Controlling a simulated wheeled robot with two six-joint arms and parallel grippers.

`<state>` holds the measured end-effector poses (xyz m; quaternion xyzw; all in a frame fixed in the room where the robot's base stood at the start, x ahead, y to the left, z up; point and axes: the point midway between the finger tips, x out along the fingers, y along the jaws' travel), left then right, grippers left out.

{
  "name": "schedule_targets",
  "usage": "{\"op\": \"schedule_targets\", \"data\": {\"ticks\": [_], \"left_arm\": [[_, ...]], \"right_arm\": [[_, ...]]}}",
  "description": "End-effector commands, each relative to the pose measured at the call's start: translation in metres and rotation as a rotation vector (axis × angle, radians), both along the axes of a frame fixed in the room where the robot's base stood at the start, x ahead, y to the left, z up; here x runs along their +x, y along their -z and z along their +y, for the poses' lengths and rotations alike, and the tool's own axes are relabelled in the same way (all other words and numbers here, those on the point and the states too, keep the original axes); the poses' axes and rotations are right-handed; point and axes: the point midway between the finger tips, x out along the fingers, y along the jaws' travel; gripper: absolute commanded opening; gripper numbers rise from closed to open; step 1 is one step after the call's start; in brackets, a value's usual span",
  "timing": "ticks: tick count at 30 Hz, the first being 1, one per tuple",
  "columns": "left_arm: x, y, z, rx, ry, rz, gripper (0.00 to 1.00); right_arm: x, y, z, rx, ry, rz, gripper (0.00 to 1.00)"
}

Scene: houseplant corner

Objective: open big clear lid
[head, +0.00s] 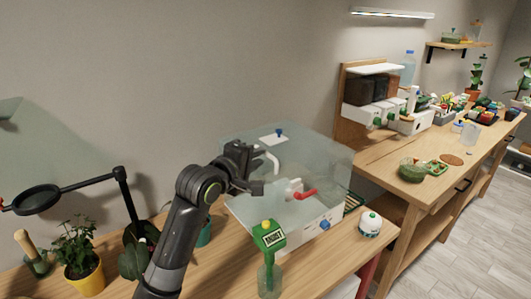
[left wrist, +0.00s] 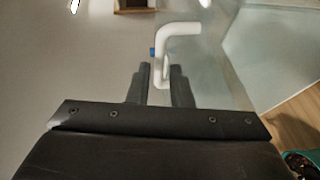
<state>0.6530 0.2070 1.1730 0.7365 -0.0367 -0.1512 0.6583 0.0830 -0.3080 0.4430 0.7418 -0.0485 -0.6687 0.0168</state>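The big clear lid (head: 262,139) is the see-through top of a large clear box. A bent white handle (head: 271,158) stands on its left part, and it also shows in the left wrist view (left wrist: 177,29). My left gripper (head: 262,169) is at this handle. In the left wrist view its fingers (left wrist: 160,78) stand close on both sides of the handle's lower leg and appear shut on it. The lid looks lowered on the box. My right gripper is not in view.
A yellow-potted plant (head: 84,275) and a black lamp arm (head: 90,183) are at left.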

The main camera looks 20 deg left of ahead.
Motion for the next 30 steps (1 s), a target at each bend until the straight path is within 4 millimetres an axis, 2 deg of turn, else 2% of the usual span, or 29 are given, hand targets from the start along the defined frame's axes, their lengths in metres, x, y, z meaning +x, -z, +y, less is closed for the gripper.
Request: {"op": "schedule_targets", "data": {"ticks": [3,9,22,27,30], "left_arm": [[0.017,0.003,-0.006,-0.002,0.002,0.002,0.19],[0.036,0.006,-0.010,-0.002,0.001,0.002,0.19],[0.042,0.008,-0.012,0.000,0.000,0.000,0.19],[0.042,0.008,-0.012,0.000,0.000,0.000,0.00],[0.042,0.008,-0.012,0.000,0.000,0.000,0.00]], "right_arm": [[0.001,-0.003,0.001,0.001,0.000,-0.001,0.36],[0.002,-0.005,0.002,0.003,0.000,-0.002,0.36],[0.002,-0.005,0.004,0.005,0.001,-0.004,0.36],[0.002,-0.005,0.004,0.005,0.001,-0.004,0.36],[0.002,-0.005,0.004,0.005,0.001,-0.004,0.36]]}}
